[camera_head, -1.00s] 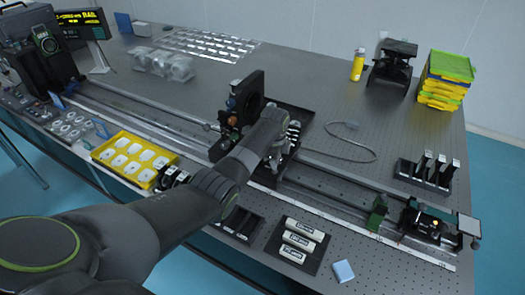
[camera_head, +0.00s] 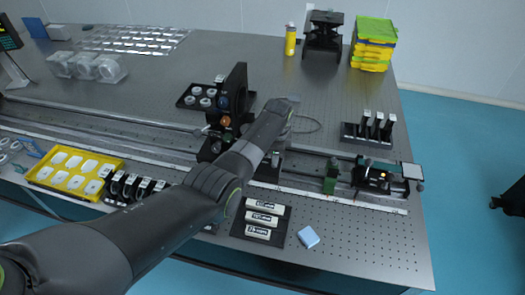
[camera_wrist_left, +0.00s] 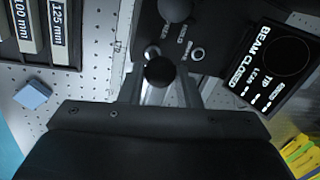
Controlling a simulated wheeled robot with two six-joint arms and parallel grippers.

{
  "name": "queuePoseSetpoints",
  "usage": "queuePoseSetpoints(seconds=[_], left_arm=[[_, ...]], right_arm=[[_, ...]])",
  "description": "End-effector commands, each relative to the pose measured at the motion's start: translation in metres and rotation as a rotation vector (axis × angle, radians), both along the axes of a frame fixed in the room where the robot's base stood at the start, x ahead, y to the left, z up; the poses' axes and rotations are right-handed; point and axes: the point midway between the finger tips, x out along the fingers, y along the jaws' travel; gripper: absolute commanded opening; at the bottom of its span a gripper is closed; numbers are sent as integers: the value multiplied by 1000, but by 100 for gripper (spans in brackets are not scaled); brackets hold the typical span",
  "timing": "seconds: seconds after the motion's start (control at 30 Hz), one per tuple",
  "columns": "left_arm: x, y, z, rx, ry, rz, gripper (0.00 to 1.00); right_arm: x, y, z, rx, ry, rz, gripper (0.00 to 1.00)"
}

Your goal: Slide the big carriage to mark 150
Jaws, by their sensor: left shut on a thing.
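The big carriage, with its tall black ring mount (camera_head: 236,92), stands on the long rail (camera_head: 305,182), partly hidden behind my left arm. My left gripper (camera_head: 272,156) reaches down at the carriage's right side, mostly hidden by its own wrist. In the left wrist view, my left gripper (camera_wrist_left: 163,90) is shut on a black round knob (camera_wrist_left: 160,73) next to the carriage's dark labelled plate (camera_wrist_left: 186,42). A pale scale strip (camera_head: 325,196) runs along the rail's front; its numbers are too small to read. My right gripper is not in view.
A green post (camera_head: 331,178) and a smaller carriage (camera_head: 375,176) stand farther right on the rail. A thin cable (camera_head: 308,122) lies behind. The rail between the left gripper and green post looks clear.

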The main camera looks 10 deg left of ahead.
Motion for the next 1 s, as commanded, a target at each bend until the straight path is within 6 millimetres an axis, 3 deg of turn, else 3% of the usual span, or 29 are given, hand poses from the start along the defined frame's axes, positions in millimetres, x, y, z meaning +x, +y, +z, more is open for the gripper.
queuePoseSetpoints(seconds=[0.23,0.7,0.73,0.9,1.0], left_arm=[[-1,-17,-1,0,1,-1,0],[-1,-20,0,1,0,1,0],[-1,-20,0,1,0,1,32],[-1,-19,0,1,0,0,52],[-1,-19,0,1,0,0,52]], right_arm=[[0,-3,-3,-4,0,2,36],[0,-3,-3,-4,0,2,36],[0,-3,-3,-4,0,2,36],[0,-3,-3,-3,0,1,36],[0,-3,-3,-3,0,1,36]])
